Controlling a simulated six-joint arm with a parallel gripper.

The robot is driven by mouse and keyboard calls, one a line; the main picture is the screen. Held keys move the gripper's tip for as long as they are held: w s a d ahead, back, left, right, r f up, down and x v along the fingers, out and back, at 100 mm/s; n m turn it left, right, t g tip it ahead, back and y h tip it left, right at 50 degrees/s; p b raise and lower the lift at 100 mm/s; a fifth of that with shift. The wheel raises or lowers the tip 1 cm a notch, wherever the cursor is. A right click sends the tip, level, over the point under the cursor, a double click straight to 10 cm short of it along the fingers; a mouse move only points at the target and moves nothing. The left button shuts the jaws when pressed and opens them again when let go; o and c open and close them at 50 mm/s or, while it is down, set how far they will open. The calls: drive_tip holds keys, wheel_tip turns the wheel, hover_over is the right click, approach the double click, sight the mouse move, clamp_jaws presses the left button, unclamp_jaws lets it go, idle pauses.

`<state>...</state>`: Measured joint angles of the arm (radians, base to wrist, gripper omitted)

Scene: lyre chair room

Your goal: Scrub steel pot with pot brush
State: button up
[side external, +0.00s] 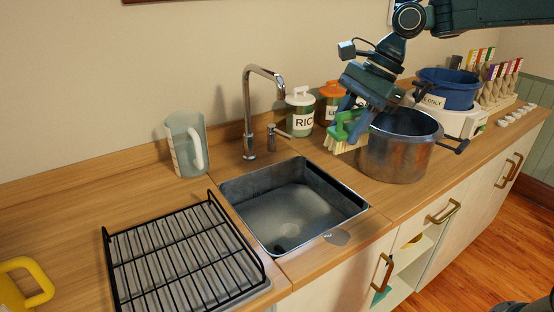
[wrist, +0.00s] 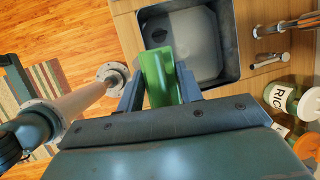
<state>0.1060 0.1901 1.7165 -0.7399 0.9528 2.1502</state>
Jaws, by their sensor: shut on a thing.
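The steel pot (side external: 392,157) stands upright on the wooden counter to the right of the sink, with a dark side handle toward the right. My gripper (side external: 352,118) is shut on the green pot brush (side external: 340,131), whose pale bristles point down. The brush is at the pot's left side, near the rim; I cannot tell whether it touches the pot. In the wrist view the green brush (wrist: 160,76) sits between my fingers. The pot does not show in the wrist view, and its inside is mostly hidden by my arm.
The sink (side external: 290,205) with a tap (side external: 248,110) lies left of the pot. Lidded jars (side external: 301,112) stand close behind the brush. A blue tub (side external: 448,88) is just beyond the pot. A black rack (side external: 182,260), a clear jug (side external: 186,145) and a yellow handle (side external: 28,282) are farther left.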

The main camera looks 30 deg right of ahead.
drive_tip(key=w+d+f+m, duration=0.2)
drive_tip(key=w+d+m, duration=0.1)
drive_tip(key=d, duration=0.7)
drive_tip(key=w+d+f+m+t+h, duration=0.1)
drive_tip(key=w+d+f+m, duration=0.2)
drive_tip(key=d, duration=0.7)
drive_tip(key=w+d+f+m, duration=0.2)
drive_tip(key=w+d+f, duration=0.1)
drive_tip(key=d, duration=0.7)
drive_tip(key=shift+w+f+m+h, duration=0.15)
drive_tip(key=shift+w+m+h, duration=0.15)
drive_tip(key=shift+w+m, duration=0.1)
drive_tip(key=shift+d+f+t, duration=0.1)
drive_tip(key=shift+t, duration=0.2)
drive_tip(key=shift+f, duration=2.4)
